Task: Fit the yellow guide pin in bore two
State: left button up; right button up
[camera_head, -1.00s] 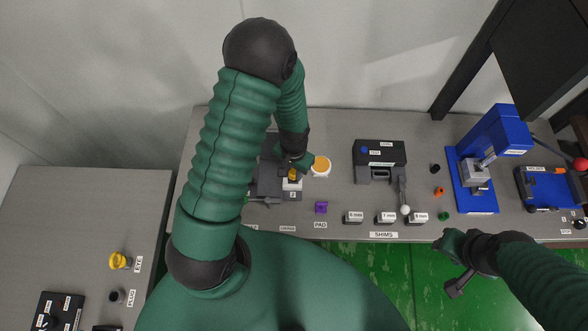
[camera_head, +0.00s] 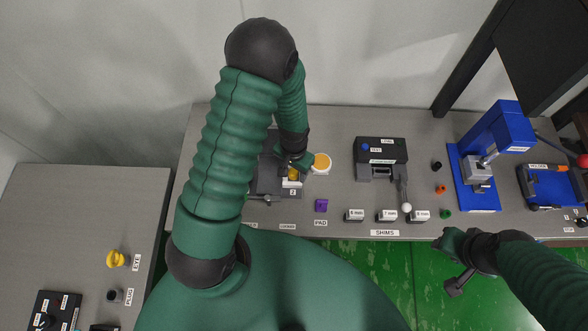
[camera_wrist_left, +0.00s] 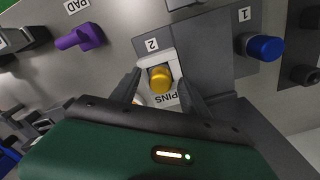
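In the head view the pin (camera_head: 293,174) shows partly behind my left gripper (camera_head: 300,166). The fingers of my left gripper (camera_wrist_left: 160,86) are apart, one on each side of the pin, with a gap showing. A blue pin (camera_wrist_left: 264,47) is on the grey block beside label 1. Bore two itself cannot be made out.
A purple pad (camera_head: 321,206) and several shims (camera_head: 387,215) lie along the front of the grey bench (camera_head: 335,125). An orange-topped white disc (camera_head: 321,163) stands close to the left gripper. A black device (camera_head: 380,152) and a blue press (camera_head: 500,135) stand further right.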

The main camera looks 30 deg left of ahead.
aim_at(294, 171)
pick_arm(q)
notch_tip(294, 171, up, 17)
jog(key=b, duration=0.1)
dwell(0.3)
jog(key=shift+f, duration=0.25)
dwell(0.6)
